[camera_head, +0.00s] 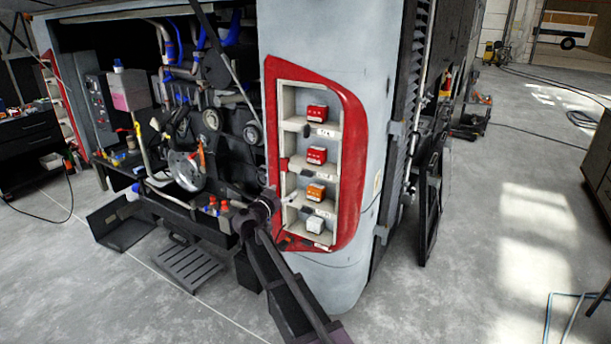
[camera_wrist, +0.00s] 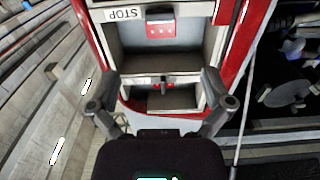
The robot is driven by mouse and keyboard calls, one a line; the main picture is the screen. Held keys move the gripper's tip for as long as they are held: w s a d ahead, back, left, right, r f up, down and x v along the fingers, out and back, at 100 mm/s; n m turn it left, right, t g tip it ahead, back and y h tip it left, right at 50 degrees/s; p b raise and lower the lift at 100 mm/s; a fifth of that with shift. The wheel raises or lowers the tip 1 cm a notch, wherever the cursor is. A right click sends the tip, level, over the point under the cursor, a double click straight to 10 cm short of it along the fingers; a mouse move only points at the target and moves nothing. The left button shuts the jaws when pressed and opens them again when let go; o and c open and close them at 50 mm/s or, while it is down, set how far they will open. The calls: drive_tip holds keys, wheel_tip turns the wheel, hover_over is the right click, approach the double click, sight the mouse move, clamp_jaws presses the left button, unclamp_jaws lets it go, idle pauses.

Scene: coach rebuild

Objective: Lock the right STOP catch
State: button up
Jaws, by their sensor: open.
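The right rear light panel (camera_head: 353,150) has a red frame around stacked pale compartments. The second compartment from the top holds a red lamp (camera_head: 316,155). The wrist view is upside down and shows a red lamp (camera_wrist: 161,29) beside a STOP label (camera_wrist: 124,14). A small dark piece (camera_wrist: 160,12) sits by that label and may be the catch; I cannot tell its position. My gripper (camera_wrist: 160,80) is open and empty, its fingers spread in front of the compartments. In the head view my gripper (camera_head: 268,204) is at the panel's lower left edge.
Another red lamp (camera_head: 317,113) is above, with an orange lamp (camera_head: 316,192) and a white lamp (camera_head: 314,226) below. The open engine bay (camera_head: 200,110) with pipes and a cluttered ledge lies left. The floor (camera_head: 500,200) at right is mostly clear.

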sight(305, 174)
drive_tip(key=x, duration=1.3)
drive_tip(key=shift+w+d, duration=0.2)
drive_tip(key=shift+w, duration=0.1)
drive_tip(key=c, duration=1.1)
